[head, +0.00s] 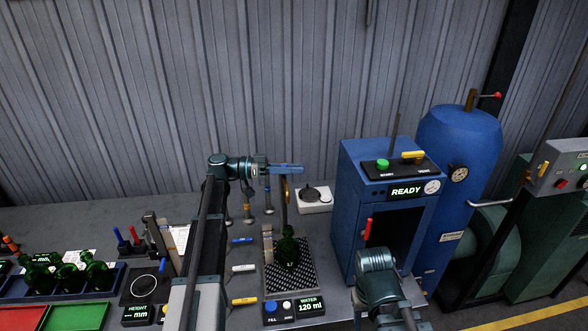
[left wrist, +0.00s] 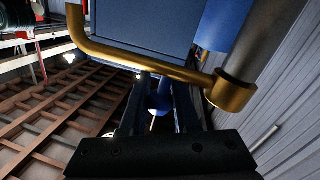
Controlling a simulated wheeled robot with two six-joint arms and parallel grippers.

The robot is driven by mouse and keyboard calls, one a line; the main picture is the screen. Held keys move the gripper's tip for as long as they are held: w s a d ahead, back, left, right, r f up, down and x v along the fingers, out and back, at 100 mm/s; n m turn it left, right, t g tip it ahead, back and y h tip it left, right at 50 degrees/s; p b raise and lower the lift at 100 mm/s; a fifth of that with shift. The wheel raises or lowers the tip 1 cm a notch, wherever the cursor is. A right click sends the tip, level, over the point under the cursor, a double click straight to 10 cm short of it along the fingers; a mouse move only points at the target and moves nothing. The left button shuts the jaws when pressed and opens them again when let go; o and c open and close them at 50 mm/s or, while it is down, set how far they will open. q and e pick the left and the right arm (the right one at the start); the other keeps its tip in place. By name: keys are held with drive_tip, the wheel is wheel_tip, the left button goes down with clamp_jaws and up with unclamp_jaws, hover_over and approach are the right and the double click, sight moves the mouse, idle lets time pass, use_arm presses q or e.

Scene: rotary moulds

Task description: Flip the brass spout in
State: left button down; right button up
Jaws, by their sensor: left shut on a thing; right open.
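The brass spout (head: 287,188) stands high above the drip tray in the head view. In the left wrist view the spout (left wrist: 140,56) crosses the upper middle, with a collar around a grey post. My left gripper (head: 288,168) is beside the spout. In the left wrist view its fingers (left wrist: 160,105) are shut on a small blue piece (left wrist: 160,98), just past the brass tube. I cannot tell how the blue piece joins the spout. A green bottle (head: 288,252) stands on the mesh drip tray (head: 308,284). Part of my right arm shows at the lower right; its fingers do not show.
The water unit (head: 295,308) reads 120 ml, with a blue button. A blue cabinet (head: 350,190) reading READY stands to the right, beside a blue tank (head: 455,140). A rack of green bottles (head: 70,285) and red and green trays (head: 80,316) lie at the left.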

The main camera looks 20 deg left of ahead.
use_arm(q)
drive_tip(key=c, duration=0.9)
unclamp_jaws()
drive_tip(key=shift+a, duration=0.1)
drive_tip(key=v, duration=1.3)
drive_tip(key=shift+s+a, duration=0.1)
drive_tip(key=shift+a, duration=0.3)
drive_tip(key=shift+f, duration=0.1)
